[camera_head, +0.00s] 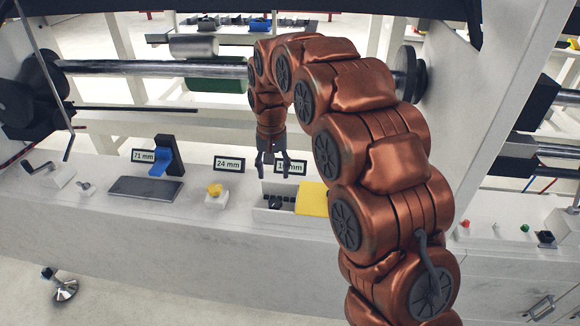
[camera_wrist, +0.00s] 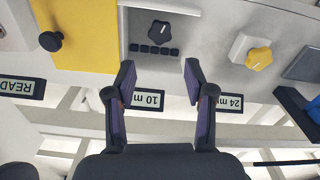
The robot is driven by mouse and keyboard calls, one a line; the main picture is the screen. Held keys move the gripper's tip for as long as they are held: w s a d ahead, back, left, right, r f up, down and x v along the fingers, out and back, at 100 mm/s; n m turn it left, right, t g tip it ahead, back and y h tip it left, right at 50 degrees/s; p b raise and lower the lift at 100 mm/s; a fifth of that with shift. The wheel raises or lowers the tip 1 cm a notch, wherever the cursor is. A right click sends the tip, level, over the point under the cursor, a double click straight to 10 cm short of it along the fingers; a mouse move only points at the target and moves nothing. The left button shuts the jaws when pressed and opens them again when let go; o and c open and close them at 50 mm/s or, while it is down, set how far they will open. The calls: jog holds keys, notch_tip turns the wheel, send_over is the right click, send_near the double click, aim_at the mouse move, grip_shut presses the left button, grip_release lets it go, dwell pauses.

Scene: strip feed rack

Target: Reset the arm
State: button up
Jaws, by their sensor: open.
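My gripper (camera_head: 273,165) hangs from my copper-coloured arm, over the white machine ledge by the 10 mm label (camera_head: 291,167). In the wrist view my gripper (camera_wrist: 159,82) shows its two dark fingers spread apart with nothing between them. A black knob (camera_wrist: 159,29) on a grey panel with a row of small dark buttons lies beyond the fingertips. I cannot tell the exact gap between the fingertips and the panel. My arm hides part of the ledge on the right in the head view.
A yellow plate (camera_head: 312,199) sits beside the grey panel. A yellow knob (camera_head: 215,189) stands near the 24 mm label (camera_head: 228,164). A blue part (camera_head: 161,161) stands by the 71 mm label (camera_head: 143,156), behind a dark flat plate (camera_head: 146,188). A metal roller (camera_head: 150,68) runs behind the ledge.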

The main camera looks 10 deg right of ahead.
dwell(0.3)
jog(key=s+d+r+p, duration=0.2)
jog(key=s+r, duration=0.2)
jog(key=s, duration=0.3)
jog(key=s+d+r+n+p, duration=0.1)
jog(key=s+d+r+p, duration=0.15)
jog(key=s, duration=0.35)
jog(key=s+d+r+p, duration=0.1)
jog(key=s+r, duration=0.3)
jog(key=s, duration=0.3)
jog(key=s+d+r+n+g+p, duration=0.1)
jog(key=s+p, duration=0.3)
jog(key=s, duration=1.6)
jog(key=shift+d+r+g, duration=0.4)
jog(key=shift+d, duration=0.3)
